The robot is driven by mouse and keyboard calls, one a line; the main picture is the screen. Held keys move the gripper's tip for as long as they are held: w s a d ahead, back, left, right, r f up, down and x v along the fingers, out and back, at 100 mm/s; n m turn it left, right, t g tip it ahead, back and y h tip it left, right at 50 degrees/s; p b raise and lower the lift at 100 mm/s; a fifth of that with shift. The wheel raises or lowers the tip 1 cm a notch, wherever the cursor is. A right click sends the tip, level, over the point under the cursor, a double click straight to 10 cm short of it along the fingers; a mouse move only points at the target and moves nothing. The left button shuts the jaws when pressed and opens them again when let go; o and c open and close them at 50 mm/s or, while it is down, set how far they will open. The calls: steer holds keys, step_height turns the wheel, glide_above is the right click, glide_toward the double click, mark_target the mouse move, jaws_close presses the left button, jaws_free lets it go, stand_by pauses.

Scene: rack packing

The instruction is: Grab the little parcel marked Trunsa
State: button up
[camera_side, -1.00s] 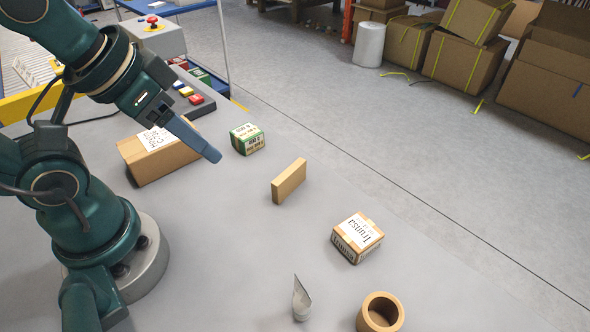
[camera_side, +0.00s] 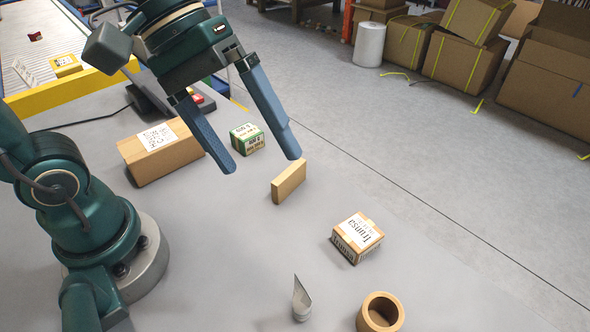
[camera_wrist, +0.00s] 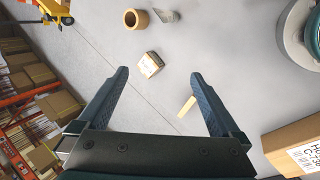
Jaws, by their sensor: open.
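The little Trunsa parcel (camera_side: 357,238) is a small brown box with a white label. It sits on the grey table right of centre in the side view. In the wrist view the parcel (camera_wrist: 151,64) lies ahead of the fingertips, a little left of the middle between them. My gripper (camera_side: 264,165) is open and empty, with its two blue fingers wide apart. It is in the air, up and to the left of the parcel in the side view. My gripper (camera_wrist: 160,73) also shows open in the wrist view, not touching the parcel.
A plain tan block (camera_side: 289,182) stands between gripper and parcel. A green-and-white box (camera_side: 247,139) and a larger labelled carton (camera_side: 160,153) stand further left. A tan ring (camera_side: 380,313) and a grey tube-like piece (camera_side: 301,300) are near the front. The table around the parcel is clear.

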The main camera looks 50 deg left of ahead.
steer(key=w+d+n+g+h, duration=0.2)
steer(key=w+d+n+h, duration=0.1)
steer(key=w+d+n, duration=0.15)
steer(key=n+g+h, duration=0.1)
steer(key=n+h, duration=0.4)
steer(key=n, duration=0.1)
glide_above(357, 229)
steer(key=a, duration=0.2)
step_height(357, 229, down, 8)
steer(key=r, duration=0.1)
steer(key=shift+n+g, duration=0.25)
steer(key=shift+g, duration=0.15)
steer(key=f, duration=0.7)
steer(key=shift+w+a, duration=0.15)
steer(key=shift+w, duration=0.05)
steer(key=shift+f, duration=0.4)
step_height(357, 229, down, 2)
steer(key=shift+f, duration=0.15)
steer(key=shift+x, duration=1.1)
steer(key=shift+s+d+f, duration=0.1)
steer(key=shift+d+f, duration=0.25)
steer(key=shift+f, duration=0.05)
steer(key=c, duration=1.3)
steer(key=shift+c, duration=0.4)
steer(key=shift+r, duration=0.15)
